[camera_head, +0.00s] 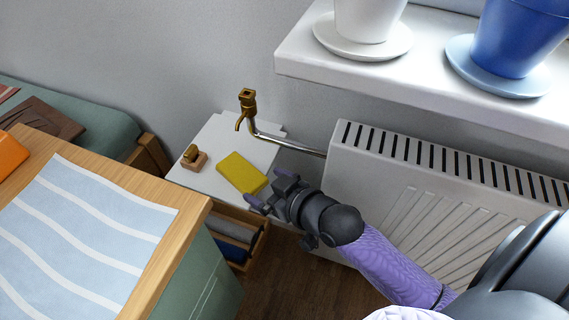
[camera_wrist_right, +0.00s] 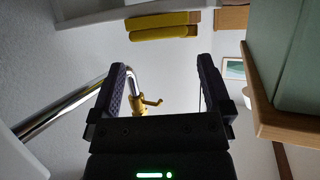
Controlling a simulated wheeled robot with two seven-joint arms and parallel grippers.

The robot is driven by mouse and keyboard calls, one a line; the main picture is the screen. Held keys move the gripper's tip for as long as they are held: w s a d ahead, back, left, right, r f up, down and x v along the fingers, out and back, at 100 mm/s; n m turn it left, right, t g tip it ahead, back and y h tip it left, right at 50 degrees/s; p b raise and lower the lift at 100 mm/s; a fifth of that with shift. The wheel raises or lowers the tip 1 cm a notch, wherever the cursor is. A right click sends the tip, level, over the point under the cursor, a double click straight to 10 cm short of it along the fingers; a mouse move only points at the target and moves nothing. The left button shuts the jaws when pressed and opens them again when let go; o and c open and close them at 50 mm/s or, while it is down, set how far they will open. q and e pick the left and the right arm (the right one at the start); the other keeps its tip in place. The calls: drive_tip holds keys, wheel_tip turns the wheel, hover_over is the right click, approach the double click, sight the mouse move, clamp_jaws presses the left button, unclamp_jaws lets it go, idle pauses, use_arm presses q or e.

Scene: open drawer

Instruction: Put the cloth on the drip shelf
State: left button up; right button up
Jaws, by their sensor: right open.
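A folded yellow cloth (camera_head: 241,172) lies flat on the white shelf (camera_head: 215,180) below the brass tap. In the right wrist view the cloth (camera_wrist_right: 165,25) shows edge-on as two yellow layers, beyond the fingertips. My right gripper (camera_head: 266,190) is at the cloth's near right corner in the head view. In the right wrist view my right gripper (camera_wrist_right: 163,75) is open, with no cloth between its fingers. Whether a finger touches the cloth cannot be told. My left gripper is not in view.
A brass tap (camera_head: 246,105) on a metal pipe stands over the shelf. A small wooden item (camera_head: 194,158) sits left of the cloth. An open drawer (camera_head: 250,244) below holds grey and blue folded items. A radiator (camera_head: 400,180) is close on the right; a wooden counter (camera_head: 190,207) is left.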

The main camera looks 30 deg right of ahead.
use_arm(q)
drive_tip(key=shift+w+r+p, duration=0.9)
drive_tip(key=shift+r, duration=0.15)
use_arm(e)
drive_tip(key=v, duration=0.5)
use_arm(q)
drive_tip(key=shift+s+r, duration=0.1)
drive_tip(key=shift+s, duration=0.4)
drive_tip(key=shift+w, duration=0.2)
